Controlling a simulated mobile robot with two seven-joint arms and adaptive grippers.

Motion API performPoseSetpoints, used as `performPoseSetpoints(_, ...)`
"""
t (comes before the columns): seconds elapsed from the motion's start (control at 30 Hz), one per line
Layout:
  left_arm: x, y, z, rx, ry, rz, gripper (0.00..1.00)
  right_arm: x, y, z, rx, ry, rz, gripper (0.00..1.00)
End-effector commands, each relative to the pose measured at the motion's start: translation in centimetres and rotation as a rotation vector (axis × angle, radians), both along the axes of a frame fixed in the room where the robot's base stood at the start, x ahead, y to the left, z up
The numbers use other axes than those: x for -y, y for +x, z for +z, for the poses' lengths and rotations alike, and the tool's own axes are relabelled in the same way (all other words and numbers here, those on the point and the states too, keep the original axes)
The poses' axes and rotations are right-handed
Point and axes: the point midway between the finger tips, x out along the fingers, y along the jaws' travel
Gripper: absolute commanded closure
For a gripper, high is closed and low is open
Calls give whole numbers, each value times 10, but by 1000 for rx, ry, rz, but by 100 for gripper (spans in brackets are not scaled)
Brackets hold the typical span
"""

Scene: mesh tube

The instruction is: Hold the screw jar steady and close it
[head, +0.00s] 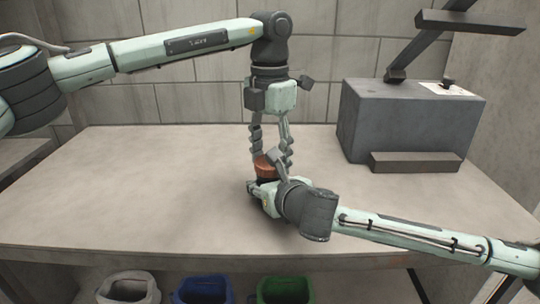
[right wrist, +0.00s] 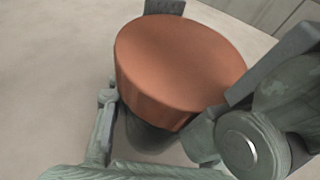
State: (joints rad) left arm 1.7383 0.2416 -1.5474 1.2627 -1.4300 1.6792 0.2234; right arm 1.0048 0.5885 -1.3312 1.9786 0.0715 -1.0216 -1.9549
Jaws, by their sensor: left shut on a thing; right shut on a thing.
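The screw jar has a copper-orange lid (head: 264,163), seen large in the right wrist view (right wrist: 182,62). The lid sits on top of the dark jar body (right wrist: 148,134), and I cannot tell how far it is screwed down. My left gripper (head: 270,158) points straight down from above, its fingers shut on the lid from both sides. My right gripper (head: 262,184) reaches in low from the right, shut on the jar body just below the lid. The right gripper and arm hide most of the jar body in the head view.
The jar stands near the middle of a pale table (head: 130,195) with wide clear room to the left. A grey block (head: 405,120) with a dark arm-like stand is at the back right. Grey, blue (head: 203,290) and green (head: 285,290) bins sit below the front edge.

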Motion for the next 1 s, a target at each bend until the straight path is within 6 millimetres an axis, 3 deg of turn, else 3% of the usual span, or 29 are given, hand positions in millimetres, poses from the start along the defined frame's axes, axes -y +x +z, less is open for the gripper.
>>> performPoseSetpoints(0.03,0,0,0,-1,1,0,83,0,0,0,0,0,0,100)
performPoseSetpoints(0.07,0,0,0,-1,1,1,47,0,0,0,0,0,0,100)
performPoseSetpoints(0.23,0,0,0,-1,1,2,27,0,0,0,0,0,0,100)
performPoseSetpoints(0.57,0,0,2,0,0,2,27,0,0,0,0,0,0,100)
performPoseSetpoints(1.0,0,0,45,0,0,3,27,0,0,0,0,0,0,100)
